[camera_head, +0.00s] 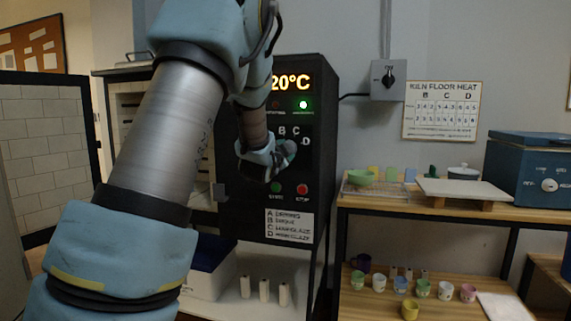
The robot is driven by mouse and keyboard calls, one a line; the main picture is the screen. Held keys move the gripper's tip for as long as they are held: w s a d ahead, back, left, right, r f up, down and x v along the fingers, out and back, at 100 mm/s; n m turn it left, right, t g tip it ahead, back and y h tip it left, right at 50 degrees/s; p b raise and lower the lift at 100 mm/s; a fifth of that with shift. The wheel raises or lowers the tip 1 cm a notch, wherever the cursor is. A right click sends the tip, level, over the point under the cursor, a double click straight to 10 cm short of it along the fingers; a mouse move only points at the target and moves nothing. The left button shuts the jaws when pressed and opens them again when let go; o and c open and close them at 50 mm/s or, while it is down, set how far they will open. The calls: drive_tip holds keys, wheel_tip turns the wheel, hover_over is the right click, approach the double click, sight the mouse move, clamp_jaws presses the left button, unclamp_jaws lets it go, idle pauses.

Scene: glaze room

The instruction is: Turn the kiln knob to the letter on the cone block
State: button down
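The black kiln control panel (312,180) stands in the middle of the view, with a lit display ending in "20°C" and a green lamp. The letters B, C and D show in an arc on it; A is hidden behind my arm. My gripper (272,165) is in front of the panel, just below these letters. The kiln knob is largely hidden by my wrist, so its pointer cannot be read. I cannot tell whether my fingers touch it or are open. I cannot make out a cone block with a readable letter.
Below are a green button (276,188), a red button (302,190) and a label (289,226) listing A to D. Several white cylinders stand on the low shelf.

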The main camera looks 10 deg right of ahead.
drive_tip(key=shift+m+b, duration=3.15)
drive_tip(key=shift+m, duration=0.15)
drive_tip(key=shift+c, duration=1.4)
unclamp_jaws()
drive_tip(key=b+v, duration=0.1)
drive_tip(key=v, duration=0.9)
drive_tip(key=shift+s+a+b, duration=0.15)
drive_tip(key=shift+s+b, duration=0.15)
drive_tip(key=shift+s, duration=0.1)
